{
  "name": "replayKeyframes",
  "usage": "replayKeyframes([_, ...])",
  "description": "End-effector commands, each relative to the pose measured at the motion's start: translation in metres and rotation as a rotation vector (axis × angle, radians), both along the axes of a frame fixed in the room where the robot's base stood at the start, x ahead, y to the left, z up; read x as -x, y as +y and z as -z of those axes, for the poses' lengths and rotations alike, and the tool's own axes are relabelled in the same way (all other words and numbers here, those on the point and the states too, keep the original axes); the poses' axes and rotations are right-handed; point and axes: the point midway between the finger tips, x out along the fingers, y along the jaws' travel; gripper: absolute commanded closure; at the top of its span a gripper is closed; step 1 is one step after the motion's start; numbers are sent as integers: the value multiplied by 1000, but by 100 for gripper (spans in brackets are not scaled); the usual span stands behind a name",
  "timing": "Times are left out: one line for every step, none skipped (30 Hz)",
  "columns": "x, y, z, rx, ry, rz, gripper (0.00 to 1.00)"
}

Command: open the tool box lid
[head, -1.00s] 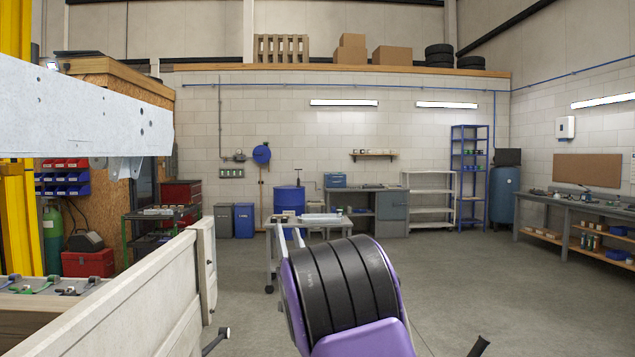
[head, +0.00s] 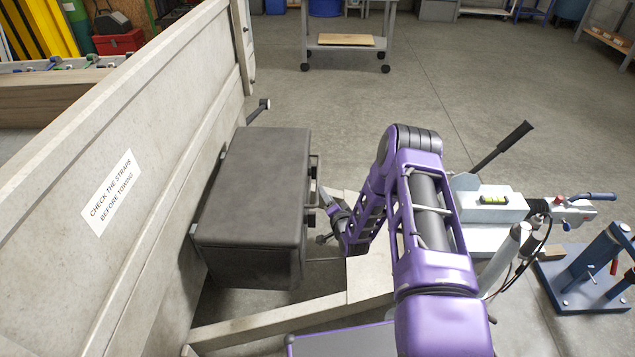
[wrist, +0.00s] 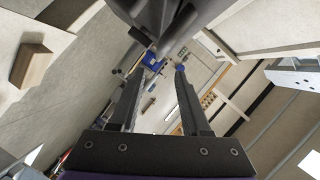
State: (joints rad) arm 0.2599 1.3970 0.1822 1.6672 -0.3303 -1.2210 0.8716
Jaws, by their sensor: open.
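The tool box (head: 255,185) is a dark grey box beside the trailer's front board in the head view. Its lid (head: 265,165) lies flat and looks closed. Dark handle or latch parts (head: 314,190) stick out from its right-hand face. My gripper (head: 324,205) is beside that face, close to these parts; whether it touches them is unclear. In the wrist view the two fingers of my gripper (wrist: 160,68) are apart, with nothing seen held between them. A dark, rounded shape fills the top of that view, and I cannot tell what it is.
The pale trailer board (head: 115,200) with a strap-warning label stands left of the box. Pale drawbar beams (head: 370,278) run below my arm. The hitch (head: 500,203) and a blue stand (head: 590,270) are at the right. Open floor (head: 440,85) lies beyond.

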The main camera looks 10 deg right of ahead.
Motion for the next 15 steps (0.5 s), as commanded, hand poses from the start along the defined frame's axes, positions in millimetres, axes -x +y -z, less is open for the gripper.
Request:
replayKeyframes([-11, 2, 4, 1, -2, 0, 53])
replayKeyframes([-17, 3, 5, 1, -2, -1, 53])
replayKeyframes([-25, 4, 8, 1, -2, -1, 53])
replayKeyframes([-31, 5, 9, 1, -2, -1, 53])
replayKeyframes([-37, 5, 10, 1, -3, -1, 53])
replayKeyframes([-44, 6, 11, 2, -2, -1, 53])
replayKeyframes([-50, 7, 13, 1, -2, 0, 53])
replayKeyframes([-55, 8, 14, 1, -1, -1, 53])
replayKeyframes([-62, 9, 16, 1, -2, -1, 53])
replayKeyframes([-66, 9, 17, 2, -1, -1, 53])
replayKeyframes([-71, 10, 17, 2, -2, 0, 53])
replayKeyframes([-77, 10, 18, 2, -2, 0, 53])
replayKeyframes([-80, 11, 20, 1, -1, 1, 53])
replayKeyframes([-84, 11, 20, 1, -1, 1, 53])
replayKeyframes([-87, 12, 21, 1, 1, 0, 53])
